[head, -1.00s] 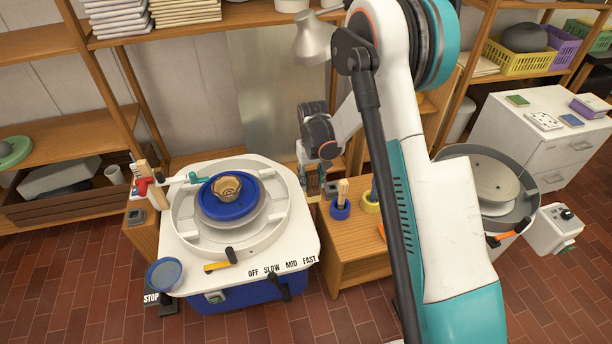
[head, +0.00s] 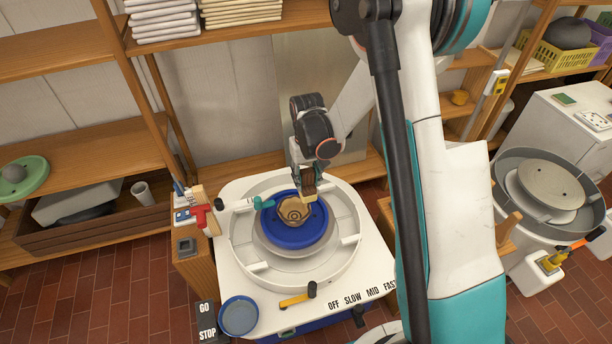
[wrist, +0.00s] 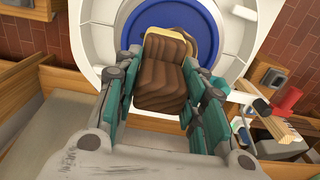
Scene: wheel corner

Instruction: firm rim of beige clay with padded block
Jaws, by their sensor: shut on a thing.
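The beige clay (head: 291,212) is a small open bowl on the blue round bat (head: 290,239) of the wheel. My gripper (head: 306,180) is over the far right side of the bowl in the head view. It is shut on the padded block (wrist: 163,78), which is brown and ridged in the wrist view, with teal fingers on both sides. In the head view the block's pale lower end (head: 311,197) is at the clay's rim; I cannot tell whether they touch. In the wrist view the block hides most of the clay.
A white splash pan (head: 243,259) rings the bat. A teal-tipped tool (head: 264,203) reaches over its left side. A yellow-handled lever (head: 296,299) and a blue bowl (head: 238,316) are at the front. A red-handled tool (head: 200,214) is at the left.

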